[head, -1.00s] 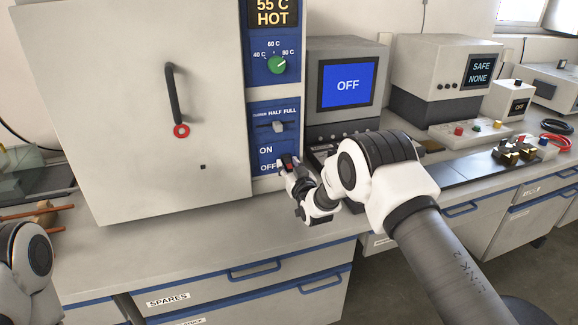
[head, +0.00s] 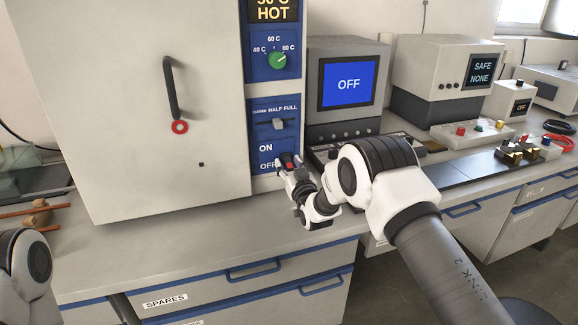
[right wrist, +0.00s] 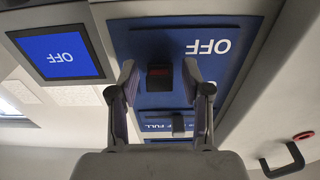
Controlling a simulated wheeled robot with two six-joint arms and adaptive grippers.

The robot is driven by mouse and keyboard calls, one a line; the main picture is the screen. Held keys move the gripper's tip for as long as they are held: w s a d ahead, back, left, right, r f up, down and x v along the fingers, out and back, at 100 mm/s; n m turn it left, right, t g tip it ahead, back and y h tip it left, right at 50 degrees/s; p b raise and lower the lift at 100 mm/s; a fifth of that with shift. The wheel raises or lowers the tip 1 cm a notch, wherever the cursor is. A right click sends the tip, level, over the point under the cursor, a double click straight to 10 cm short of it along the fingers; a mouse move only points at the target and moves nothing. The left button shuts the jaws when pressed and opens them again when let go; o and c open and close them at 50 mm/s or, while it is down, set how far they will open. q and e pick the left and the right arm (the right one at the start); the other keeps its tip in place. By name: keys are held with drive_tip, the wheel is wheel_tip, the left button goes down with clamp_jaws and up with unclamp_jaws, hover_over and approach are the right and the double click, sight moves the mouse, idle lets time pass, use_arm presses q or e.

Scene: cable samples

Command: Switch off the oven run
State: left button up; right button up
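The oven (head: 150,110) is a large pale cabinet with its door closed. Its blue control panel (head: 266,130) has a dial, a slider and the words ON and OFF. The small red-and-black power switch (right wrist: 160,78) sits beside the OFF label in the right wrist view, which shows the lettering upside down. My right gripper (head: 288,163) is at the switch near the panel's bottom. In the wrist view its fingers (right wrist: 160,76) are apart, one on each side of the switch, with visible gaps. The switch's exact tilt is unclear. My left gripper is out of view.
The oven handle (head: 171,90) has a red ring below it. A monitor (head: 347,85) reading OFF stands right of the oven. Another instrument (head: 447,75) reads SAFE NONE. The bench front (head: 200,243) below the oven is clear.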

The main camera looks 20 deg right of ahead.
drive_tip(key=s+f, duration=0.1)
drive_tip(key=s, duration=1.1)
drive_tip(key=shift+d, duration=0.2)
drive_tip(key=shift+f, duration=0.1)
